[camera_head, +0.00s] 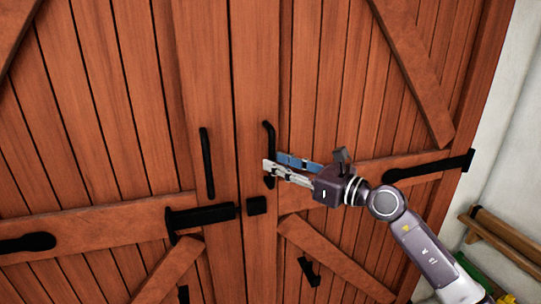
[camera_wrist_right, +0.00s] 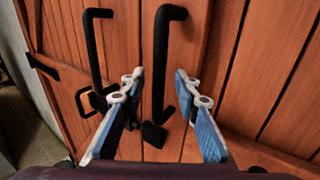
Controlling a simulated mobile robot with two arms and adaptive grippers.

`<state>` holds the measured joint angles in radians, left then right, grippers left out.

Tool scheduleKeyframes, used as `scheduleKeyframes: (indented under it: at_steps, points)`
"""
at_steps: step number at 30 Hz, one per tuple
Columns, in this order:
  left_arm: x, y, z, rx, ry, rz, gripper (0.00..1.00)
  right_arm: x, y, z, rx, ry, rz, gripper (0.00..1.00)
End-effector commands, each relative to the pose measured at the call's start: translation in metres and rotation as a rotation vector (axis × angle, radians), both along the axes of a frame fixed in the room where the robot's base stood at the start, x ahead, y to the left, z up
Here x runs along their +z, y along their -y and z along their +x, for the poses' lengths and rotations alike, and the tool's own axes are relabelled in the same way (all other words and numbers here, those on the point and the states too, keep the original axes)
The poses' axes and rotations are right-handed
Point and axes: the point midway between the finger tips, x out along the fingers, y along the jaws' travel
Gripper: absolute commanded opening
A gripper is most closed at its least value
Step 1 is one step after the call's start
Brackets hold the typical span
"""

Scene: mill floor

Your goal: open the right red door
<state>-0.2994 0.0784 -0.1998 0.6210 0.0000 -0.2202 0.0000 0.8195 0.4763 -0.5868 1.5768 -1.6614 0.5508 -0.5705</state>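The right red door (camera_head: 340,90) is made of vertical reddish planks and stands beside the left door, with no visible gap between them. Its black upright bar handle (camera_head: 268,135) is near the seam. My right gripper (camera_head: 269,172) is at the lower part of this handle. In the right wrist view the gripper (camera_wrist_right: 158,88) is open, with its blue-padded fingers on either side of the handle (camera_wrist_right: 161,55). I cannot tell whether a finger touches it. My left gripper is not in view.
The left door (camera_head: 100,110) has its own black handle (camera_head: 207,162) and a black bolt (camera_head: 202,216), with a small black catch (camera_head: 257,206) on the right door. A black hinge (camera_head: 430,167) is at the right edge. Wooden boards (camera_head: 505,240) stand by the white wall at right.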

Motion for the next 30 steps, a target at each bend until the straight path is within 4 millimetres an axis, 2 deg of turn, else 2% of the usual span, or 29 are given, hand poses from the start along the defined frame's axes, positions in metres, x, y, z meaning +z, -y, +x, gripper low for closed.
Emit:
scheduleKeyframes:
  at_steps: [6,15,16,24,30]
  points:
    - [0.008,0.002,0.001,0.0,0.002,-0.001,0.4,0.001,-0.018,0.014,0.0,-0.001,0.002,0.29]
    - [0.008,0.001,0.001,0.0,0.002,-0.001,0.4,0.0,-0.02,0.016,-0.001,-0.001,0.002,0.29]
    - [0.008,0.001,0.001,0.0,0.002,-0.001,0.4,0.0,-0.02,0.016,-0.001,-0.001,0.002,0.28]
    - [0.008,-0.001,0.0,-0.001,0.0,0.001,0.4,0.0,-0.02,0.016,-0.001,-0.002,0.003,0.0]
    - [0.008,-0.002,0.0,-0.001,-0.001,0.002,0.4,0.0,-0.02,0.016,-0.001,-0.002,0.003,0.0]
